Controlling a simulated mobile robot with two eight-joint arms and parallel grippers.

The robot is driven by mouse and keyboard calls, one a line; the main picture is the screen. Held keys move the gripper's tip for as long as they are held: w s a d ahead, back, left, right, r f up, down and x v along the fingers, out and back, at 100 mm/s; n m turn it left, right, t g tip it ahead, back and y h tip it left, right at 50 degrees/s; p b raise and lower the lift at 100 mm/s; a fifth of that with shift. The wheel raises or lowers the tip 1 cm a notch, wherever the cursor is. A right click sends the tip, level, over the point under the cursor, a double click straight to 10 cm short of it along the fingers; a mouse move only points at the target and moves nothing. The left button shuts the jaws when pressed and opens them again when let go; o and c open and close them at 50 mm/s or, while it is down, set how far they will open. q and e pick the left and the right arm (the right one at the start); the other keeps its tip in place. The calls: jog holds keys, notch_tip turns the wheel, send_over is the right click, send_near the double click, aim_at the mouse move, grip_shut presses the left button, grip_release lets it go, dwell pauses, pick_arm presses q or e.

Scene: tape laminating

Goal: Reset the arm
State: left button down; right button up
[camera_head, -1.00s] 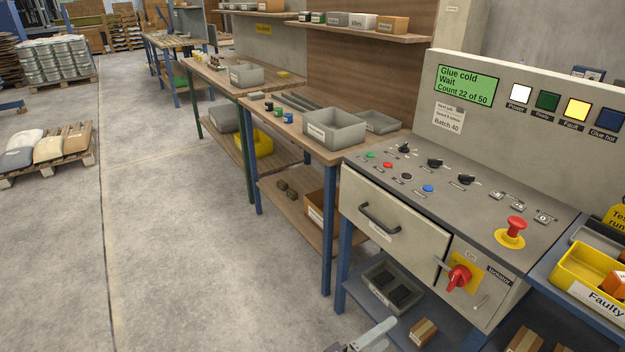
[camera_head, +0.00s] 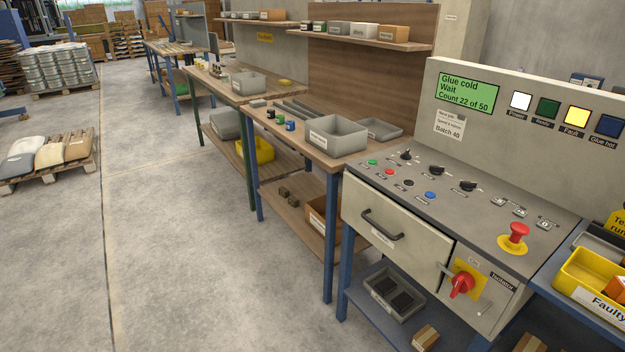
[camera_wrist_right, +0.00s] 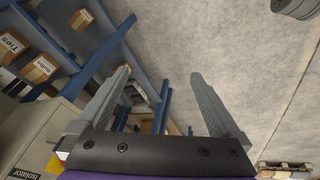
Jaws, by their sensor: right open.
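My right gripper (camera_wrist_right: 165,105) shows in the right wrist view, with its two grey fingers spread wide and nothing between them. Behind it in that view are blue bench legs, a shelf and the concrete floor. Neither gripper shows in the head view. The control panel (camera_head: 420,215) stands at the right in the head view, with buttons, knobs, a red emergency stop (camera_head: 516,234) and a red isolator switch (camera_head: 462,285). Its display (camera_head: 466,92) reads "Glue cold, Wait, Count 22 of 50". The white and yellow lamps are lit.
A grey bin (camera_head: 337,137) stands on the wooden bench left of the panel. A yellow bin (camera_head: 590,275) labelled "Faulty" is at the right edge. Boxes (camera_wrist_right: 40,68) on a shelf show in the right wrist view. Open concrete floor (camera_head: 190,250) lies at the left.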

pick_arm(q)
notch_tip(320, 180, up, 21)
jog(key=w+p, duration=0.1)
jog(key=p, duration=1.7)
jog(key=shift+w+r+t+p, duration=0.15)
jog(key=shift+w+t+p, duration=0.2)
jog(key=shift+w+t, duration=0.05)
pick_arm(e)
notch_tip(320, 180, up, 22)
jog(key=a+m+t+y, duration=0.1)
jog(key=shift+w+a+t+y, duration=0.25)
jog(key=shift+a+t+y, duration=0.05)
jog(key=shift+f, duration=0.1)
